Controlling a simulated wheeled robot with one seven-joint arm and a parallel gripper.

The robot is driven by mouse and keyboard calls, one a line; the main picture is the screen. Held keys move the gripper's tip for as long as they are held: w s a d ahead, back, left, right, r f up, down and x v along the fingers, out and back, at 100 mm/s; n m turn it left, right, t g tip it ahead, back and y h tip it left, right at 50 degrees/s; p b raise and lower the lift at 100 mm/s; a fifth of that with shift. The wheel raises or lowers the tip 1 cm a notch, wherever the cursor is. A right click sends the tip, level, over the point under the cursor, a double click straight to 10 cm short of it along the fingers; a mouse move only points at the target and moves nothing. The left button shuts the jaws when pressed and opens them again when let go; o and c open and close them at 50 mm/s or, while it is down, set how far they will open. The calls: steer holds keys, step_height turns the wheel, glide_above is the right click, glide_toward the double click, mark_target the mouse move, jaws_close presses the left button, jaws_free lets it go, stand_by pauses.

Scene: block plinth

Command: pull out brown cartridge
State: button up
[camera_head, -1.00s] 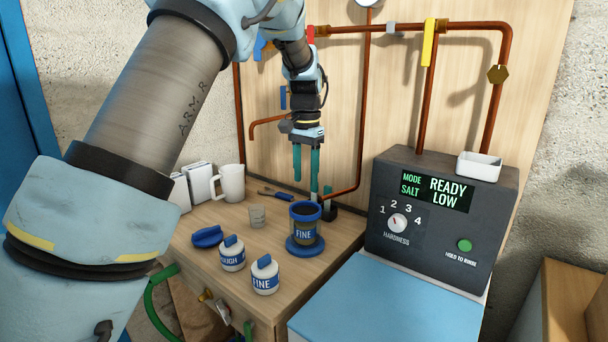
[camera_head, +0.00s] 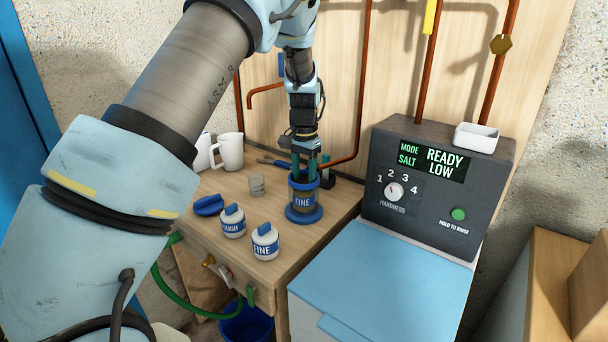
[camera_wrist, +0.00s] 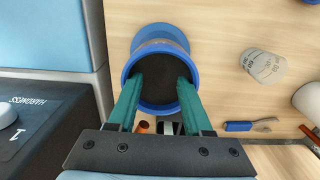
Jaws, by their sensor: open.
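A housing labelled FINE (camera_head: 302,202) with a blue rim stands upright and uncapped on a blue base on the wooden bench. In the wrist view the blue rim (camera_wrist: 126,72) surrounds a dark brown round top (camera_wrist: 158,92), which looks like the cartridge seated inside. My gripper (camera_head: 304,176) points straight down over the housing, and it also shows in the wrist view (camera_wrist: 159,80). Its two green fingers are open, with the tips at the mouth, one towards each side of the dark top. I cannot tell whether they touch it.
A blue lid (camera_head: 208,205) and two white canisters, ROUGH (camera_head: 232,222) and FINE (camera_head: 265,242), stand left and in front. A small cup (camera_head: 257,184) and white mug (camera_head: 229,152) are behind left. The grey control box (camera_head: 425,190) stands right; copper pipes (camera_head: 363,90) run behind.

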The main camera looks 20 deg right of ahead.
steer(key=shift+c, duration=0.2)
jaws_close()
stand_by(0.6)
stand_by(1.4)
